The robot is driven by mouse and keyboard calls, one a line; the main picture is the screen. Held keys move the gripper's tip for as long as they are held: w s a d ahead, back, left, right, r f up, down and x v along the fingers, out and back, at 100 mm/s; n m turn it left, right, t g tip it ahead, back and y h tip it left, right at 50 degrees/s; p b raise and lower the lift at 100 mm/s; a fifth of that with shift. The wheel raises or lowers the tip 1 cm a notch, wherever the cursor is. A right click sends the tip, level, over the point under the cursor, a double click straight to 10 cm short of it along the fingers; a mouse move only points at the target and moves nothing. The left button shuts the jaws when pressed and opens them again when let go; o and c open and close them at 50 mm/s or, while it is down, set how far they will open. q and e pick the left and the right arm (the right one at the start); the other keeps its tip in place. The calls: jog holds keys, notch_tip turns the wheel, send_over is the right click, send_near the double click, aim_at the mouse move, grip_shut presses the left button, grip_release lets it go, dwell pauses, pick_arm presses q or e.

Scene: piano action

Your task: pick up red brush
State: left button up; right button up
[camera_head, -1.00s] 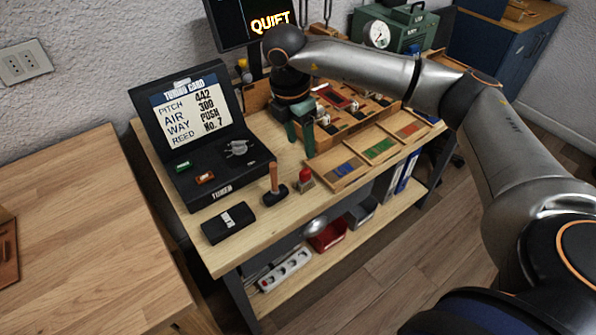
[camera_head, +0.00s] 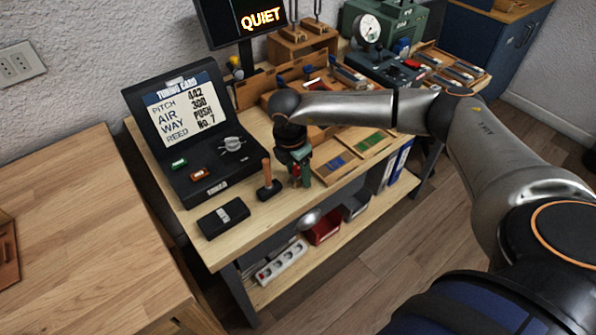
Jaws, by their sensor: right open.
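A small upright item with a red top, which looks like the red brush (camera_head: 295,170), stands near the front edge of the workbench. My right gripper (camera_head: 301,175) points down right at it, and its green fingers partly cover it. The jaws are open. The red shows beside or between the fingers; I cannot tell which, nor whether they touch it. My left gripper is not in view.
A compartmented wooden tray (camera_head: 338,163) sits just right of the gripper.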

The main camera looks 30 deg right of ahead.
grip_shut()
dwell(0.4)
